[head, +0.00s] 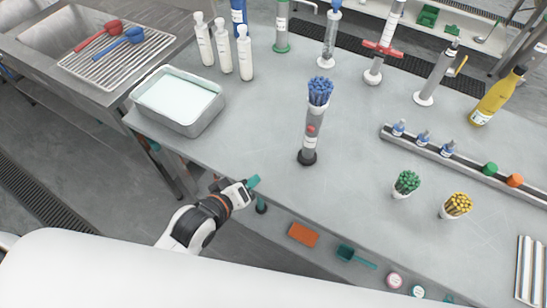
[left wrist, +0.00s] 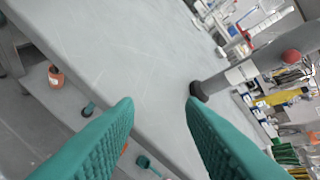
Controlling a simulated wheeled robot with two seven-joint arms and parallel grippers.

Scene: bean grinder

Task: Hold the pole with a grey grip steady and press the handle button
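A grey pole (head: 314,130) stands upright near the middle of the counter. My right gripper is not in view.
A white-filled tray (head: 180,100) and white bottles (head: 225,46) stand at the left. Cups of green sticks (head: 406,184) and yellow sticks (head: 456,206) stand at the right, before a rail (head: 463,160). Other poles stand at the back. The counter around the pole is clear.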

